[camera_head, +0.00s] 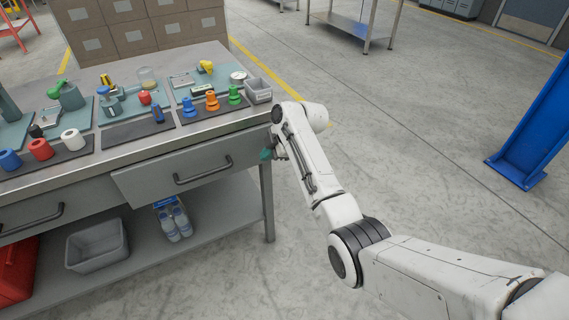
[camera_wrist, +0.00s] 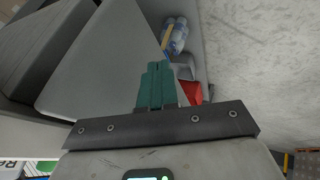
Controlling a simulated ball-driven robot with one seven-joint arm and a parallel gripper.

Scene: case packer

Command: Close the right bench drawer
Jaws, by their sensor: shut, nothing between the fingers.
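The right bench drawer (camera_head: 150,180) is a grey front with a dark bar handle (camera_head: 203,172), under the bench top. Its front stands out from the bench, so it is partly open. In the wrist view a large grey panel (camera_wrist: 100,60), which looks like the drawer front, fills the upper left. My gripper (camera_head: 267,154) is beside the right end of the drawer front, partly hidden by my arm. Its green fingers (camera_wrist: 157,85) are together and empty in the wrist view. I cannot tell whether they touch the drawer.
The bench top (camera_head: 150,148) holds trays, coloured parts and a small grey bin (camera_head: 258,91). The lower shelf holds bottles (camera_head: 173,222), a grey tub (camera_head: 97,246) and a red box (camera_head: 18,268). A blue post (camera_head: 535,130) stands at right. The floor right of the bench is clear.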

